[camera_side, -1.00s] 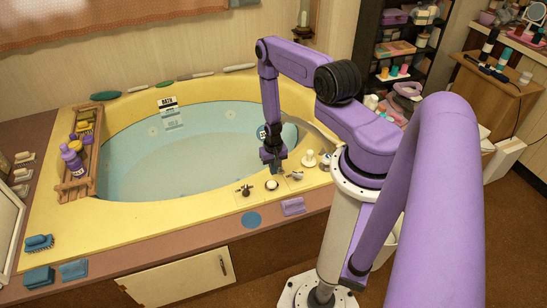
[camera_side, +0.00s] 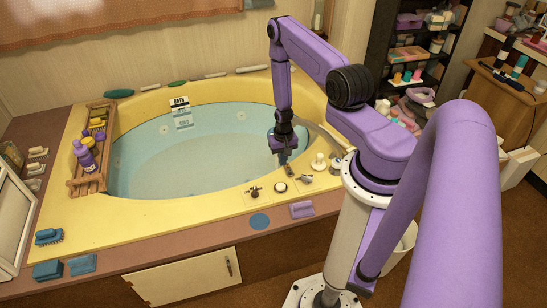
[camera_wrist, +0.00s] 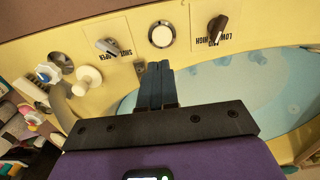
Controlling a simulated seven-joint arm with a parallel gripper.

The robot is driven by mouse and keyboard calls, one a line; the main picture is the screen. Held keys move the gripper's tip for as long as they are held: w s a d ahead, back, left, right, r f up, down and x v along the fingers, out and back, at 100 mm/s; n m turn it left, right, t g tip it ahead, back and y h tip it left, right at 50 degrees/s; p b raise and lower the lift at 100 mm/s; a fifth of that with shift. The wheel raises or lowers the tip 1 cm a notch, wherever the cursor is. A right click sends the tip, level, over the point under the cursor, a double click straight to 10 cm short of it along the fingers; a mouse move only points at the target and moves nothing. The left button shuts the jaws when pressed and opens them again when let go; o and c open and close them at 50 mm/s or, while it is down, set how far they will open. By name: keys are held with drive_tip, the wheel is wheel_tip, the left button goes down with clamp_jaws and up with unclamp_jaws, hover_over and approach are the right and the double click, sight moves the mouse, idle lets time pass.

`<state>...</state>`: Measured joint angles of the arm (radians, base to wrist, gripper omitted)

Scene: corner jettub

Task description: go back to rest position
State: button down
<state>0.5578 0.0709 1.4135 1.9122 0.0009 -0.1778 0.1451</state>
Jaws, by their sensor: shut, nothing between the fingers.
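My gripper (camera_side: 284,159) hangs pointing down over the near right rim of the yellow tub (camera_side: 150,213). Its fingers are shut together with nothing between them, as the wrist view (camera_wrist: 154,70) also shows. The tips are above and apart from the round white button (camera_side: 280,187), which lies just beyond them in the wrist view (camera_wrist: 162,35).
A dark-handled knob (camera_side: 254,191) and a lever knob (camera_side: 306,179) flank the button. A white knob (camera_side: 319,161) stands further right. Water (camera_side: 190,150) fills the tub. A wooden caddy (camera_side: 92,185) with bottles crosses the left rim. The space above the water is free.

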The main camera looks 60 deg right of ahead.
drive_tip(key=w+a+r+n, duration=0.4)
drive_tip(key=a+r, duration=0.2)
drive_tip(key=r, duration=0.2)
drive_tip(key=w+a+r+n, duration=0.3)
drive_tip(key=w+a+r, duration=0.2)
drive_tip(key=a+r, duration=0.3)
drive_tip(key=s+a+r+n, duration=0.3)
drive_tip(key=a+r, duration=0.2)
drive_tip(key=r, duration=0.1)
drive_tip(key=s+a+r+n, duration=0.3)
drive_tip(key=a+r, duration=0.3)
drive_tip(key=r, duration=0.1)
drive_tip(key=s+a+r+n, duration=0.1)
drive_tip(key=s+r+n, duration=0.3)
drive_tip(key=s, duration=0.6)
drive_tip(key=s+a+r+n, duration=0.2)
drive_tip(key=s+r+n, duration=0.2)
drive_tip(key=s+r, duration=0.3)
drive_tip(key=s, duration=0.2)
drive_tip(key=shift+s, duration=0.35)
